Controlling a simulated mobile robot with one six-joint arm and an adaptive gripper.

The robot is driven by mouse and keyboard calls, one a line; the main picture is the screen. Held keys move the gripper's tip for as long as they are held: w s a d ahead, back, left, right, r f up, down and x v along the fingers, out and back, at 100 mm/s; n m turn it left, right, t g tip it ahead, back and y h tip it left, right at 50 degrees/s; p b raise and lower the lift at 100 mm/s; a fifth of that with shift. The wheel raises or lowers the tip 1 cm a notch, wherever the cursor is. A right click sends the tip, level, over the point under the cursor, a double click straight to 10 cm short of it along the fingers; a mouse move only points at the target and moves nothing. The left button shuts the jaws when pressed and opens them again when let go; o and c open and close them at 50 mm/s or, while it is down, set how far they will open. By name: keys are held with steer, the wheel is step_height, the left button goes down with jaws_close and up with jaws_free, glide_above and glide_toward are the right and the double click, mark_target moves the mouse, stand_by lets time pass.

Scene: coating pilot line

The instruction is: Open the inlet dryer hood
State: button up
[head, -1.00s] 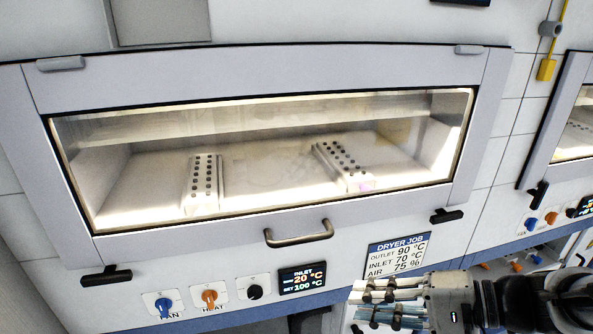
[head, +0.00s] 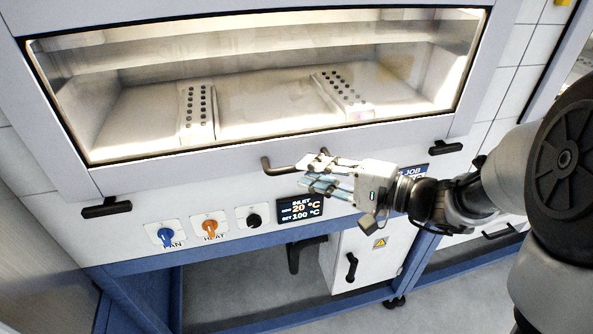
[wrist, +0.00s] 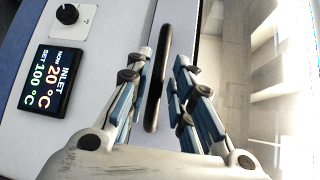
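The inlet dryer hood (head: 180,170) is closed, with a wide glass window in a pale frame. Its dark bar handle (head: 272,167) is on the lower rail, partly hidden by my gripper (head: 309,173) in the head view. In the wrist view, the handle (wrist: 156,85) runs lengthwise between the two blue-padded fingers of my gripper (wrist: 163,62). The fingers are open, with a gap on each side of the bar. I cannot tell how far the tips reach past the bar.
Below the hood are a blue fan knob (head: 166,236), an orange heat knob (head: 210,228), a black knob (head: 254,220) and the inlet display (head: 300,209), reading 20 °C now and 100 °C set. Black latches (head: 106,209) flank the hood bottom. A white cabinet (head: 375,262) stands beneath.

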steer(key=shift+x, duration=2.2)
jaws_close()
